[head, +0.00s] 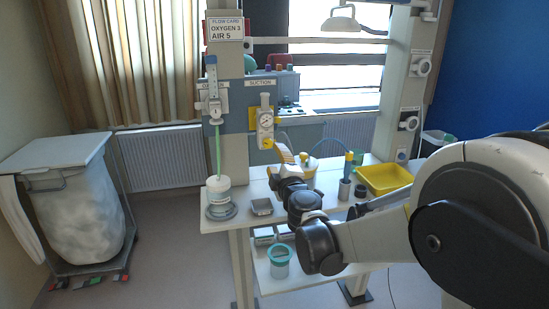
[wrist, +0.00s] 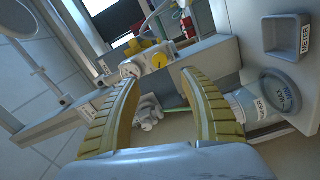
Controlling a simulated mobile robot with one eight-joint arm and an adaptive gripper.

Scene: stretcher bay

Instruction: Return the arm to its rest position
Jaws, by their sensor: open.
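My arm (head: 370,236) reaches in from the right over the white table (head: 245,222). My gripper (head: 284,152) is at its end, in front of the suction unit. In the wrist view my gripper (wrist: 160,76) shows two yellow ribbed fingers spread apart, with nothing held between them. A yellow knob (wrist: 159,61) shows between and beyond the fingertips in the wrist view. I cannot tell whether any fingertip touches the unit.
A labelled white bottle (head: 218,190) stands in a grey round holder at the table's left. A small grey tray (head: 261,206) lies beside it. A yellow tray (head: 386,179) is at the right. A covered bin (head: 68,190) stands left; floor between it and the table is clear.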

